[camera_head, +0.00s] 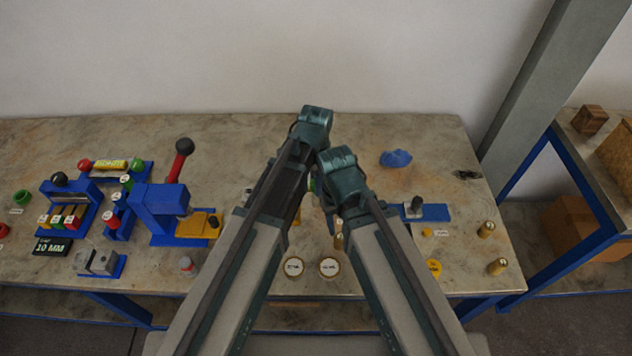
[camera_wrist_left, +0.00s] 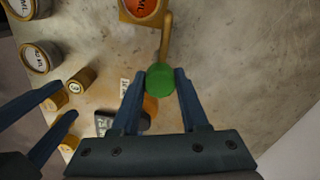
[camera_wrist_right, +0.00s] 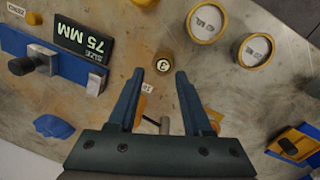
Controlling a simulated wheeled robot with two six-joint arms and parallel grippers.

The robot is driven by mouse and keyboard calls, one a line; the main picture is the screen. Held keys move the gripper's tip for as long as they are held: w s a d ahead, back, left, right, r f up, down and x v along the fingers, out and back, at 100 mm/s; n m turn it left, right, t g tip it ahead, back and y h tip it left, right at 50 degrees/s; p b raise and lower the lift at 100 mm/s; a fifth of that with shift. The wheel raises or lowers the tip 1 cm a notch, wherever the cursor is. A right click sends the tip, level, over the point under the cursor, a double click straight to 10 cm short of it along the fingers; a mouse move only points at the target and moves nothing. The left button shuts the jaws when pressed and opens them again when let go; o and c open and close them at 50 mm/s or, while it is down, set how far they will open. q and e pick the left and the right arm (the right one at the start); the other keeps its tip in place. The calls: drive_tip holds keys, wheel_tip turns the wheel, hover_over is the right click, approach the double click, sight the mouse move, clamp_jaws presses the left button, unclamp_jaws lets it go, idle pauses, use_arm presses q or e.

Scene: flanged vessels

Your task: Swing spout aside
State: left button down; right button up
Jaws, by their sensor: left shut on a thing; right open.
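In the left wrist view, my left gripper (camera_wrist_left: 160,74) is shut on the round green tip (camera_wrist_left: 160,82) of a brass spout (camera_wrist_left: 166,38). The spout runs from the tip toward a brass-rimmed vessel with an orange inside (camera_wrist_left: 140,8) at the top edge. In the head view the arms hide most of the spout and vessel; only a bit of the green (camera_head: 312,184) shows. My right gripper (camera_wrist_right: 158,72) is open and empty above the table. Its blue fingers also show at the left of the left wrist view.
Two white-topped jars (camera_head: 294,267) (camera_head: 329,267) stand at the table front. A blue slide gauge (camera_head: 430,212), a blue cloth (camera_head: 396,158) and small brass weights (camera_head: 486,229) are on the right. A blue press (camera_head: 160,208) stands left. The back strip of table is clear.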

use_arm(q)
drive_tip(key=m, duration=1.2)
idle(0.6)
drive_tip(key=shift+c, duration=2.1)
unclamp_jaws()
drive_tip(key=shift+r, duration=0.1)
wheel_tip(320, 180, up, 14)
drive_tip(key=p, duration=1.4)
use_arm(e)
wheel_tip(320, 180, up, 14)
